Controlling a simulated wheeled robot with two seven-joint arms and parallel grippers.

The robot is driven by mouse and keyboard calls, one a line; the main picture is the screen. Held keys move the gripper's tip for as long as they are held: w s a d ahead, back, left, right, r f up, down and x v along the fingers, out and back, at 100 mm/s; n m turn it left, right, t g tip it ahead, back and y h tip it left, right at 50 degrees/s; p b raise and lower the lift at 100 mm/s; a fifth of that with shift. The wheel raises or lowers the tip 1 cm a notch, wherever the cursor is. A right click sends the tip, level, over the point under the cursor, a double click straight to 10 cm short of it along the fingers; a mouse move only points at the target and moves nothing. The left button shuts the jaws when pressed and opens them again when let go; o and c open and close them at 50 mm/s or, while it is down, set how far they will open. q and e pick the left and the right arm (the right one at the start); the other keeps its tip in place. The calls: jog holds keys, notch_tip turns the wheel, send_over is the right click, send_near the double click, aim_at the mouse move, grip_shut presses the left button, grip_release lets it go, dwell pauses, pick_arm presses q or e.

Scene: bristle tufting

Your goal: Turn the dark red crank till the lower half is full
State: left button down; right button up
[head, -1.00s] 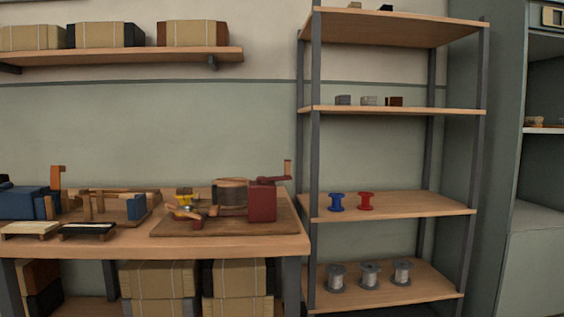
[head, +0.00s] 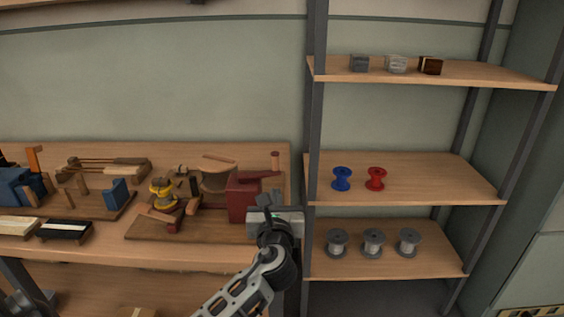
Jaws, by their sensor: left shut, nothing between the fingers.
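The dark red crank (head: 262,179) sits on top of a dark red box (head: 243,202) at the right end of a wooden board (head: 150,229) on the bench. Its arm points right and its handle (head: 275,162) stands upright. A wooden drum (head: 216,180) is left of the box; how full any lower half is cannot be made out. My left gripper (head: 268,202) is shut and empty, in front of the box's lower right corner and below the crank handle. It appears apart from the handle and hides part of the board's right end. My right gripper is not in view.
A yellow spool-like part (head: 163,194) stands left of the drum. A blue block (head: 116,194) and wooden parts are further left. A shelf rack right of the bench holds a blue spool (head: 342,179), a red spool (head: 376,179) and grey spools (head: 373,243).

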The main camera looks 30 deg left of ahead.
aim_at(275, 164)
pick_arm(q)
jog(key=x, duration=1.2)
jog(key=shift+a+r, duration=0.1)
jog(key=shift+b, duration=0.4)
